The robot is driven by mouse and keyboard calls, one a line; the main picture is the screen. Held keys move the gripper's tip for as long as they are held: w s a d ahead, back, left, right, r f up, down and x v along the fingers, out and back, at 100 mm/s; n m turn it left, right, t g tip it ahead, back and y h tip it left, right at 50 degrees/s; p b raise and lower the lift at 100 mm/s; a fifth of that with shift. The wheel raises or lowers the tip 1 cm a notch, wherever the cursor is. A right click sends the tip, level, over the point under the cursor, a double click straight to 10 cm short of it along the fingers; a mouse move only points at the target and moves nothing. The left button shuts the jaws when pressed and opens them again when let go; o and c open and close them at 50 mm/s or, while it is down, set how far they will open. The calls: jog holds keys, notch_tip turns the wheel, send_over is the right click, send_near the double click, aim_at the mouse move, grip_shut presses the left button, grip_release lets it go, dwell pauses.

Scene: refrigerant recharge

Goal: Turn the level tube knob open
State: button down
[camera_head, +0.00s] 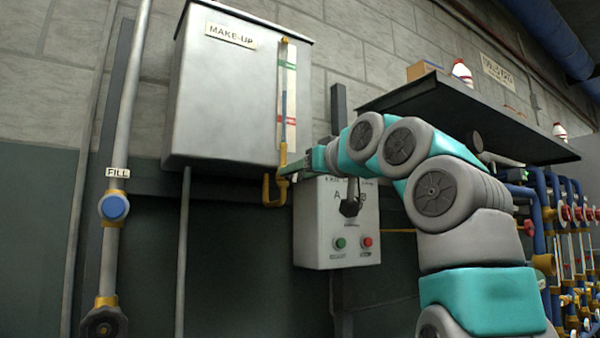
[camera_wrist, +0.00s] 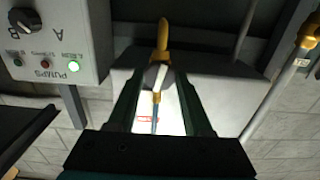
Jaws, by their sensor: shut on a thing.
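The make-up tank (camera_head: 222,95) is a grey box on the wall with a sight-level tube (camera_head: 284,105) on its front. The tube has a green band near the top, a red band lower down and some blue between them. A brass fitting (camera_head: 268,190) with a bend is at the tube's foot. My gripper (camera_head: 291,172) reaches it from the right. In the wrist view my gripper (camera_wrist: 158,75) is shut on a small grey knob (camera_wrist: 157,76) below the brass fitting (camera_wrist: 162,40). The fingers cover part of the knob, and its exact angle is unclear.
A pump control box (camera_head: 337,222) with a selector and green and red buttons is just below my gripper. A dark shelf (camera_head: 455,110) is above my arm. A fill pipe (camera_head: 122,130) with a blue knob (camera_head: 114,206) stands at the left.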

jog(key=shift+n, duration=0.7)
dwell(0.4)
jog(key=shift+c, duration=2.1)
grip_release()
jog(key=shift+s+d, duration=0.1)
jog(key=b+v, duration=0.2)
jog(key=v, duration=0.5)
